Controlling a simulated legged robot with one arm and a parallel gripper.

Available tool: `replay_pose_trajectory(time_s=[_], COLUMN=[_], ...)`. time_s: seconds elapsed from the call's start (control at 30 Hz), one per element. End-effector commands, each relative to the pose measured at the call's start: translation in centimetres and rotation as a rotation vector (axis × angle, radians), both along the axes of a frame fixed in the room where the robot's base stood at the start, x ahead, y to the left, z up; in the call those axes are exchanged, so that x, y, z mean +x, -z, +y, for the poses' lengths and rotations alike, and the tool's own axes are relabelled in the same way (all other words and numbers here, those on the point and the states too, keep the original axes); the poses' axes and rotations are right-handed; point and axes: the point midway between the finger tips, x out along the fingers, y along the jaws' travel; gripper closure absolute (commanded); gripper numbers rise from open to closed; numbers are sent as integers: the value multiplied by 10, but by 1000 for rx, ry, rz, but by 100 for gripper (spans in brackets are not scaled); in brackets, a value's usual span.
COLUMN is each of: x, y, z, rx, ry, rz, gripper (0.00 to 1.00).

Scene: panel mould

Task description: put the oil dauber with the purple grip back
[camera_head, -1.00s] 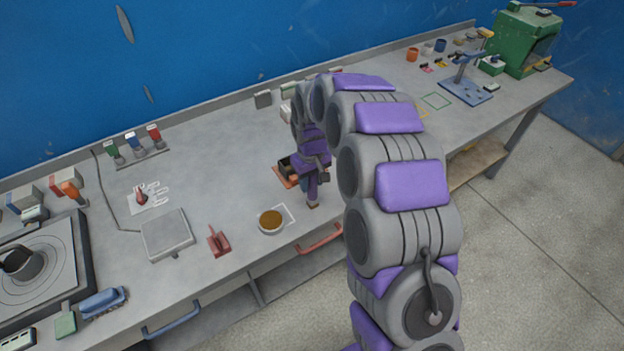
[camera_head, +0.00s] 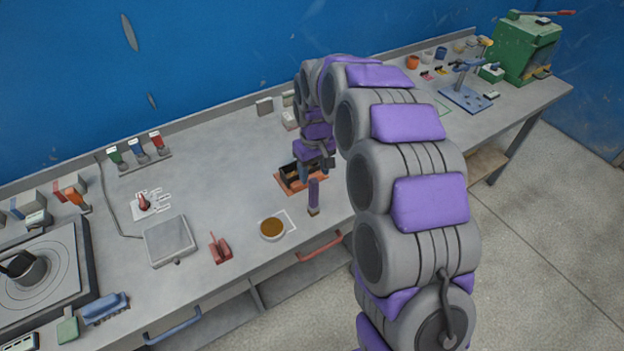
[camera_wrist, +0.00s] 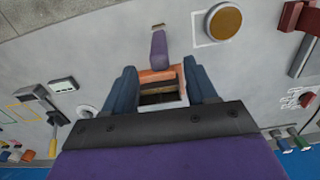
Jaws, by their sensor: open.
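The oil dauber with the purple grip (camera_head: 313,194) is by the front part of the bench, right of the bowl, its brownish tip toward the front edge. It also shows in the wrist view (camera_wrist: 158,48), outside my fingers; I cannot tell whether it stands or lies. In the head view my gripper (camera_head: 308,168) hangs over the mould box, partly hidden. The dark box sits on an orange base (camera_head: 291,185); its opening shows between my fingers in the wrist view.
A bowl of brown liquid (camera_head: 271,228) stands on a white-outlined square, left of the dauber. Further left are a red tool (camera_head: 219,248) and a grey scale (camera_head: 169,240). A green press (camera_head: 526,48) stands at the far right.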

Motion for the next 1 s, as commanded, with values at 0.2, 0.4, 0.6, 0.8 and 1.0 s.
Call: replay_pose_trajectory(time_s=[0.2,0.4,0.6,0.8,1.0], x=[1,0,-11,-64,-130], y=[-39,-45,-54,-85,-109], z=[1,4,-5,-40,-75], rx=[1,-3,0,7,1], ry=[1,0,15,81,169], rz=[-3,-2,2,25,53], gripper=[43,43,43,43,43])
